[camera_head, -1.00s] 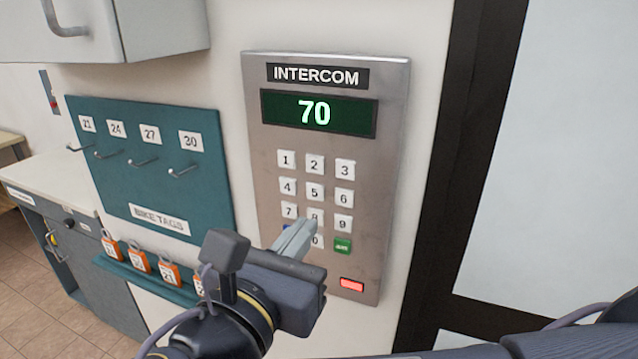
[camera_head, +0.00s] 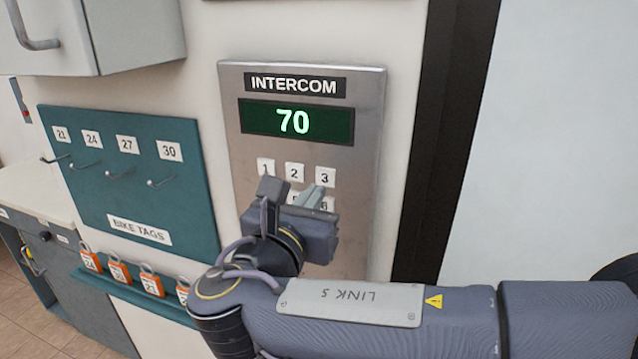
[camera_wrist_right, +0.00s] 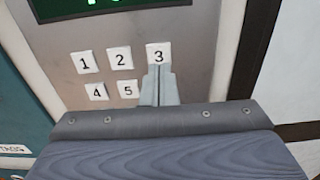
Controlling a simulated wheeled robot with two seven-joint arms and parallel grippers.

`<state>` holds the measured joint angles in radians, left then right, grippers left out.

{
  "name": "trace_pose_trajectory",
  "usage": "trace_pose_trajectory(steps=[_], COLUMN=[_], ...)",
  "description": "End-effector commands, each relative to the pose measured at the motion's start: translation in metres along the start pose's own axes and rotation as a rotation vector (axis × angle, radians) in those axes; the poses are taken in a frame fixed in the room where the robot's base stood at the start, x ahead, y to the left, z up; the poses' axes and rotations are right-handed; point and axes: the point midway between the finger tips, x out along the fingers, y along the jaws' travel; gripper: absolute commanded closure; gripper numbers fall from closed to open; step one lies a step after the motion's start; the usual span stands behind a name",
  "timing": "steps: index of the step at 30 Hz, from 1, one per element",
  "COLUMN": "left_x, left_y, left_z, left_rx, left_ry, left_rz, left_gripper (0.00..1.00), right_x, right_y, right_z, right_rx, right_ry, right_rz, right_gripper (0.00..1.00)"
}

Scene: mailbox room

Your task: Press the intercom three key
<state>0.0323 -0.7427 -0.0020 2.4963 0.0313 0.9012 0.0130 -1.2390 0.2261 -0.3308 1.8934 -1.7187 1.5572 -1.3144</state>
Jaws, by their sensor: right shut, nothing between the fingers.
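The intercom (camera_head: 232,150) is a steel panel on the wall, with a green display (camera_head: 295,121) reading 70. The white three key (camera_head: 325,177) is at the right end of its top key row. It also shows in the right wrist view (camera_wrist_right: 159,52). My right gripper (camera_head: 317,188) is shut and empty. Its tips (camera_wrist_right: 160,68) are at the lower edge of the three key in the wrist view; I cannot tell whether they touch it. My right gripper and arm hide most of the lower keys. My left gripper is not in view.
A teal bike tags board (camera_head: 130,190) with hooks hangs left of the intercom, above a ledge with orange padlocks (camera_head: 151,283). A grey cabinet (camera_head: 100,35) juts out at the upper left. A dark door frame (camera_head: 440,140) stands to the right.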

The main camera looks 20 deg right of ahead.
Motion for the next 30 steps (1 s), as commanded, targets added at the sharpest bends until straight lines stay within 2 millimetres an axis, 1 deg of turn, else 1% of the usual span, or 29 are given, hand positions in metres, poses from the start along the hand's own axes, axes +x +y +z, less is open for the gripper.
trace_pose_trajectory(steps=[1,3,6,10,20,27,30], left_x=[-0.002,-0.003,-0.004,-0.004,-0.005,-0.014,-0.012], left_y=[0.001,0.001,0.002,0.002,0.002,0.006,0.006], left_z=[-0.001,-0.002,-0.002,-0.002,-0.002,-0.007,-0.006], left_rx=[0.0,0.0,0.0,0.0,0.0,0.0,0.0], left_ry=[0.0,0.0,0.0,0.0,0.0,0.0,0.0], left_rz=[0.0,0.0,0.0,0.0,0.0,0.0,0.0], left_gripper=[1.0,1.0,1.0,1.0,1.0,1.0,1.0], right_x=[0.008,0.018,0.026,0.031,0.032,0.051,0.052], right_y=[-0.001,-0.001,0.0,0.0,0.0,-0.001,-0.001], right_z=[0.002,0.001,0.001,0.001,0.001,0.002,0.001], right_rx=[-0.001,-0.001,-0.001,-0.001,-0.001,-0.002,0.0], right_ry=[-0.001,0.0,-0.001,-0.001,-0.001,0.0,-0.003], right_rz=[-0.003,-0.003,-0.001,0.0,0.0,-0.004,-0.004], right_gripper=[1.0,1.0,1.0,1.0,1.0,1.0,1.0])
